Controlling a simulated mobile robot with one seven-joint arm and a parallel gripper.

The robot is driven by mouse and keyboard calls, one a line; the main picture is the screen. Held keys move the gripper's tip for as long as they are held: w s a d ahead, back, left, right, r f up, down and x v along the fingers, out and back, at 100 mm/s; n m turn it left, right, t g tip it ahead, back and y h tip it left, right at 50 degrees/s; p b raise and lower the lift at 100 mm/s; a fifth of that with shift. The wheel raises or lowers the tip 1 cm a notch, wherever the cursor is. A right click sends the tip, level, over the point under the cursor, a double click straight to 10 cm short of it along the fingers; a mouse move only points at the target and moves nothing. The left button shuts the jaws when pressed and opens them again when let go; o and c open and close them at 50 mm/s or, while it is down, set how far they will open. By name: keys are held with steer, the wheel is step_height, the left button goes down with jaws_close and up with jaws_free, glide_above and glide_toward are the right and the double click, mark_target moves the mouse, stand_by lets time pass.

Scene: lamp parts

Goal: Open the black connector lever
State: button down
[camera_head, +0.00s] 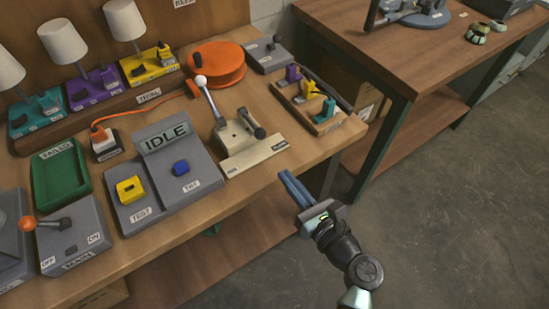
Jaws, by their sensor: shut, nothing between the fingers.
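My gripper (284,174) has blue fingers, shut and empty. It is just off the front edge of the workbench (255,192), pointing up and left. A beige connector block (238,137) sits on the bench beyond it, to the upper left. A black lever with a rounded end (259,132) is on the block's right side, apart from my gripper. A metal lever with a white ball (201,81) rises from the same block and leans up-left. Whether the black lever is latched cannot be told at this size.
A grey box with another dark lever (268,55) stands at the back. A wooden tray (328,123) holds purple, yellow and teal parts. A grey "IDLE" panel (196,157) with yellow and blue buttons lies left. Three lamps stand behind. Open floor (440,220) lies right.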

mark_target(266, 160)
steer(key=x, duration=0.9)
steer(key=shift+w+a+b, duration=0.15)
steer(key=shift+w+b, duration=0.1)
steer(key=shift+b, duration=0.1)
steer(key=shift+r, duration=0.1)
steer(key=shift+r+p, duration=0.35)
steer(key=shift+p, duration=0.7)
steer(key=shift+g+p, duration=0.3)
steer(key=shift+r+g+h+p, duration=0.3)
steer(key=shift+r+p, duration=0.1)
steer(key=shift+p, duration=1.2)
